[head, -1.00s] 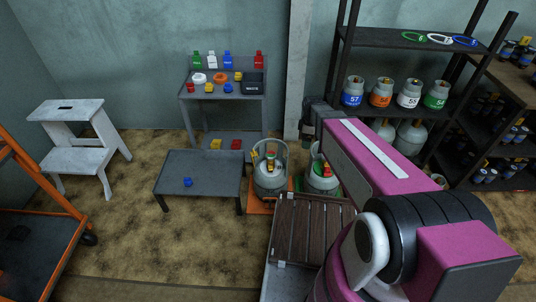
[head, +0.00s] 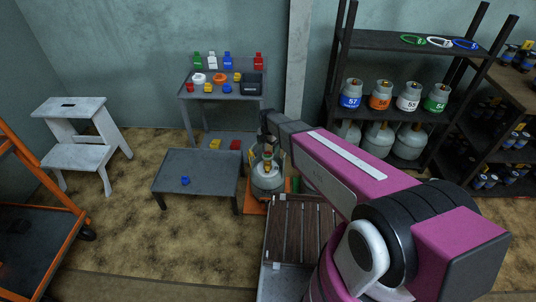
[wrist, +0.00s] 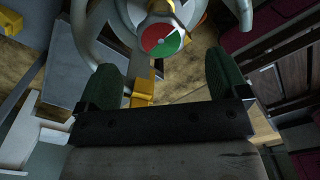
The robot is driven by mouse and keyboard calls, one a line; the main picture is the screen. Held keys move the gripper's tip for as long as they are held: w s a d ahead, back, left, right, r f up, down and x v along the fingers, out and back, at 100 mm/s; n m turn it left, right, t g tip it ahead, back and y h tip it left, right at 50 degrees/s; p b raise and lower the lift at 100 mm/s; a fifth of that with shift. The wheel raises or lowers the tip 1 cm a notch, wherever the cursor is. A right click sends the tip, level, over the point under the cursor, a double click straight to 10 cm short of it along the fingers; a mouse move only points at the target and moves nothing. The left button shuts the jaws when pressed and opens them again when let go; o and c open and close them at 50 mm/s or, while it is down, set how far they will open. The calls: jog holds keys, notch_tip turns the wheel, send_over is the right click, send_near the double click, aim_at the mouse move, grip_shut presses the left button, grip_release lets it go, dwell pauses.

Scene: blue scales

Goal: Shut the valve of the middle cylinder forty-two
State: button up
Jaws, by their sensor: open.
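A grey gas cylinder (head: 267,183) stands upright on an orange base, with yellow and a little red at its top. No number on it is readable. My gripper (head: 268,138) is above its top in the head view. In the wrist view, my gripper (wrist: 162,62) is open, its two dark green fingers apart. A round red and green dial (wrist: 160,39) lies just beyond the fingertips, inside the pale collar (wrist: 92,28). A yellow part (wrist: 145,92) lies between the fingers in the picture; contact cannot be told. My arm hides most of what stands to the right.
A low grey table (head: 200,170) with a blue piece stands left of the cylinder. A shelf (head: 385,120) of numbered cylinders stands at the back right. A slatted wooden surface (head: 297,230) lies in front. An orange trolley (head: 45,250) and white step stool (head: 75,150) are left.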

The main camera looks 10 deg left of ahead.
aim_at(268, 154)
notch_tip(268, 154, down, 6)
jog(key=shift+r, duration=0.1)
dwell(0.4)
jog(key=c, duration=0.9)
